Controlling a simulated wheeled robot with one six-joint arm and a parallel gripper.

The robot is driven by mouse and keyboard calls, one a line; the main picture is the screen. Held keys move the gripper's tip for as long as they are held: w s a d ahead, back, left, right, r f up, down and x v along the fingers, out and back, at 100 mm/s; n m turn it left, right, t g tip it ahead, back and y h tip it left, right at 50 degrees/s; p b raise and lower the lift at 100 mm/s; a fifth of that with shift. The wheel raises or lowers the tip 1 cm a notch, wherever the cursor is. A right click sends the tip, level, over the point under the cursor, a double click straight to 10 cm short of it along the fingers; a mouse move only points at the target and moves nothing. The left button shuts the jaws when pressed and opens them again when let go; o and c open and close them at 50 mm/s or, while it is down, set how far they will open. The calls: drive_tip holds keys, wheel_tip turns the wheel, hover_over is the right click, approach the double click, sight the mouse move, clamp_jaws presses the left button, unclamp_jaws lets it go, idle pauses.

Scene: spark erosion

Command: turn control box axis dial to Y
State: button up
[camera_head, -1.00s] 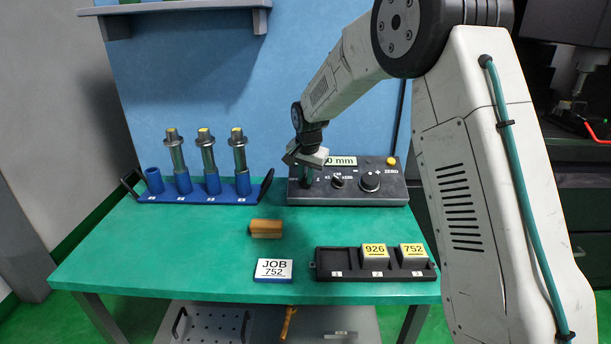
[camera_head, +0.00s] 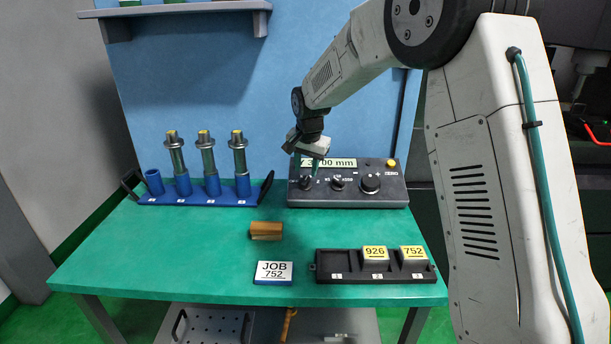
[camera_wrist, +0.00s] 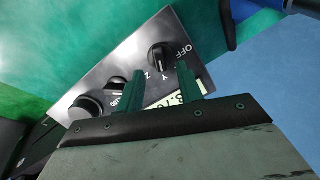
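The control box (camera_head: 348,197) stands at the back of the green table, with a lit display and several dials. Its axis dial (camera_head: 306,183) is the leftmost; in the wrist view the black knob (camera_wrist: 159,56) has OFF, Y and Z lettered around it. A white mark on the knob faces the display side, between the Y and Z letters; I cannot tell exactly which setting it points to. My gripper (camera_head: 308,163) is above this dial, pointing down. In the wrist view its two green fingers (camera_wrist: 163,72) are apart, with nothing between them, clear of the knob.
A second dial (camera_head: 338,184), a larger dial (camera_head: 370,183) and a yellow button (camera_head: 391,163) share the box. A blue rack (camera_head: 215,196) with several electrode holders stands left. A brown block (camera_head: 266,231), JOB 752 card (camera_head: 273,272) and black tray (camera_head: 345,270) lie in front.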

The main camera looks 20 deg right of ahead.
drive_tip(key=shift+v, duration=1.7)
drive_tip(key=s+d+r+n, duration=0.1)
drive_tip(key=s+r+n, duration=0.1)
drive_tip(key=s, duration=1.3)
drive_tip(key=s+d+r+n+g, duration=0.1)
drive_tip(key=s+r+n, duration=0.1)
drive_tip(key=s, duration=1.4)
drive_tip(key=s+d+r+n, duration=0.1)
drive_tip(key=s+n, duration=0.3)
drive_tip(key=s, duration=1.1)
drive_tip(key=shift+s+d+r, duration=0.25)
drive_tip(key=shift+s+r, duration=0.1)
drive_tip(key=shift+r, duration=0.5)
drive_tip(key=shift+g, duration=0.3)
